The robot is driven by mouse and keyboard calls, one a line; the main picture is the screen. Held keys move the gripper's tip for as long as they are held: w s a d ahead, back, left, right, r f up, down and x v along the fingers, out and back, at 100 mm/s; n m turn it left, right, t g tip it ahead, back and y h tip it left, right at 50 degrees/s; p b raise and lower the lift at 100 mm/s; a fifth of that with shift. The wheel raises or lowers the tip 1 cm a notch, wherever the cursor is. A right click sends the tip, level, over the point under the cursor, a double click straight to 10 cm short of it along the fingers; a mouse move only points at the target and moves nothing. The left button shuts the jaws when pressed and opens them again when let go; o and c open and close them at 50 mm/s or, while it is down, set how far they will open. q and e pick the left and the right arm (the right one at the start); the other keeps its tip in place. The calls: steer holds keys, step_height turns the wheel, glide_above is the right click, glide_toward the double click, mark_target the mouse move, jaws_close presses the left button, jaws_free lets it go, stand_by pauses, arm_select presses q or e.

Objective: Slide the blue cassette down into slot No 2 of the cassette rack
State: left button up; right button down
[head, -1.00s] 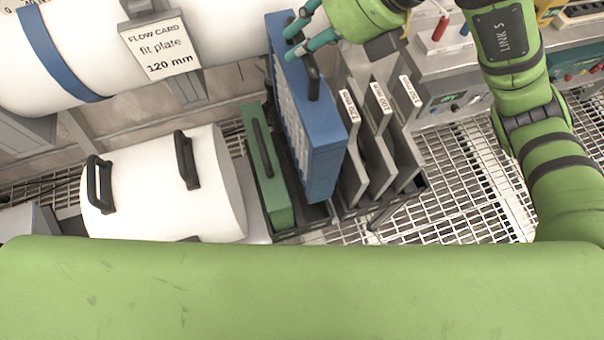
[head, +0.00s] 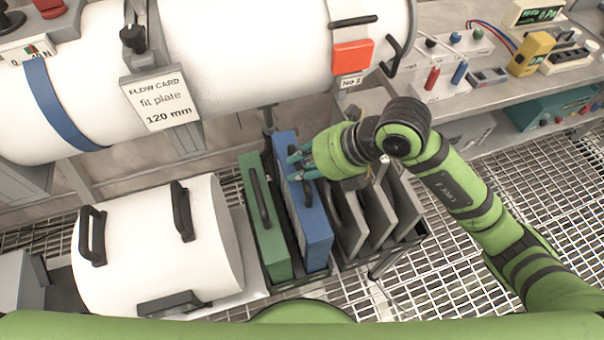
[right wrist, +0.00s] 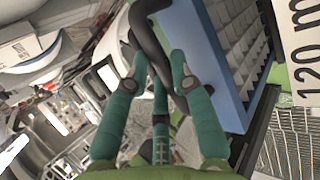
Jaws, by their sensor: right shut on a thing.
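The blue cassette (head: 316,238) stands upright and low in the cassette rack (head: 398,256), just right of the green cassette (head: 264,220). Its top is near the level of the green one. My right gripper (head: 297,167) is at the far end of the cassette's top and is shut on its black handle. In the right wrist view the gripper (right wrist: 160,65) has its teal fingers around the dark handle, beside the blue cassette's side (right wrist: 220,75). The cassette's lower part and the slot floor are hidden. My left gripper is out of view.
Several grey plates (head: 352,228) stand in the rack right of the blue cassette. A white drum with black handles (head: 150,245) lies to the left. A large white pipe with a flow card (head: 161,103) runs behind. A bench with instruments (head: 480,75) is at back right.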

mark_target(300, 202)
steer(key=shift+f, duration=1.9)
steer(key=shift+f, duration=0.2)
steer(key=c, duration=1.1)
jaws_free()
